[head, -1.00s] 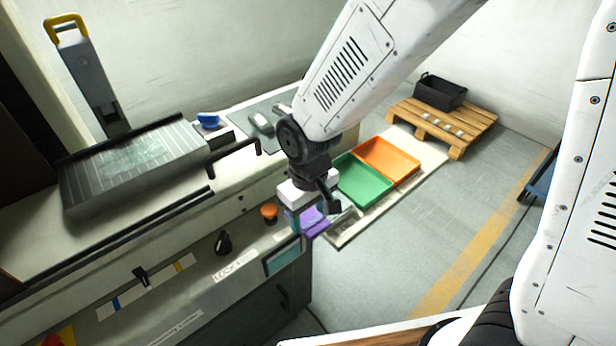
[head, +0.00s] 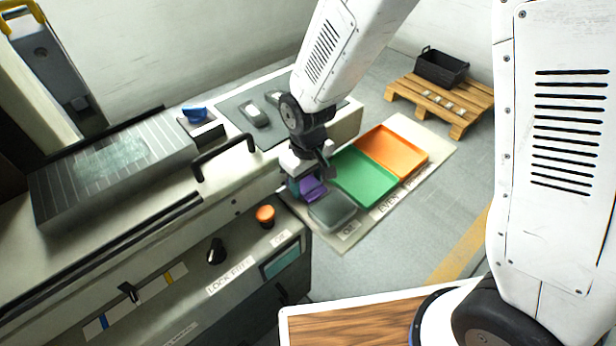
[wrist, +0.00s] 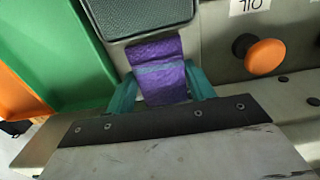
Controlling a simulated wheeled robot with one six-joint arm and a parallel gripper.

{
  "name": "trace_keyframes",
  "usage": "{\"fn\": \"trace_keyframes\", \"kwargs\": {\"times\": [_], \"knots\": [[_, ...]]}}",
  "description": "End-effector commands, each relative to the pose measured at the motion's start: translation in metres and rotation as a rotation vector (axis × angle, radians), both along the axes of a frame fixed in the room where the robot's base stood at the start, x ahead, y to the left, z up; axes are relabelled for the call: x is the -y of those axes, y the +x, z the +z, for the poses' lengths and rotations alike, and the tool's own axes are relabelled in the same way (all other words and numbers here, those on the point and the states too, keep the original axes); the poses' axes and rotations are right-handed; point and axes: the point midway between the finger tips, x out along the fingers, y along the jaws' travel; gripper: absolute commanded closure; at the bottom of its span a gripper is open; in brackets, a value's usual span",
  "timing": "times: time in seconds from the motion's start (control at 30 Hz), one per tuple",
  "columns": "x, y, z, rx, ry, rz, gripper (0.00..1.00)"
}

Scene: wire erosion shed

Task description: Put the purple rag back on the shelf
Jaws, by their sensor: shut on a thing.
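The purple rag (head: 313,189) hangs in my gripper (head: 306,184), just beyond the front edge of the machine bench. In the wrist view the rag (wrist: 160,72) shows as a folded purple cloth with a paler blue band. The teal fingers of my gripper (wrist: 162,90) stand on both sides of it, shut on it. Its far end reaches the rim of a grey tray (wrist: 148,14); whether it touches cannot be told. I cannot pick out a shelf for certain in either view.
The grey tray (head: 333,212), a green tray (head: 366,180) and an orange tray (head: 392,151) line a pale labelled board. An orange knob (head: 265,216) juts from the machine front close by. A pallet (head: 455,112) bears a black crate (head: 441,69). Open floor lies right.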

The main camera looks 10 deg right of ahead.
Motion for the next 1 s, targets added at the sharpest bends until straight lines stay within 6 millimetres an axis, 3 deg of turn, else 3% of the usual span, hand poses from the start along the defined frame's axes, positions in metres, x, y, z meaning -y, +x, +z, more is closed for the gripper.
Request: {"fn": "trace_keyframes", "kwargs": {"times": [0.3,0.33,0.4,0.77,1.0], "knots": [[0.0,0.0,-0.003,0.0,0.0,0.001,0.68],[-0.001,0.0,-0.003,0.0,0.0,0.001,0.44],[-0.001,0.0,-0.003,0.001,0.001,0.001,0.25],[-0.001,0.0,0.002,0.002,0.002,0.001,0.25],[-0.001,0.001,0.043,0.006,0.003,0.001,0.25]]}}
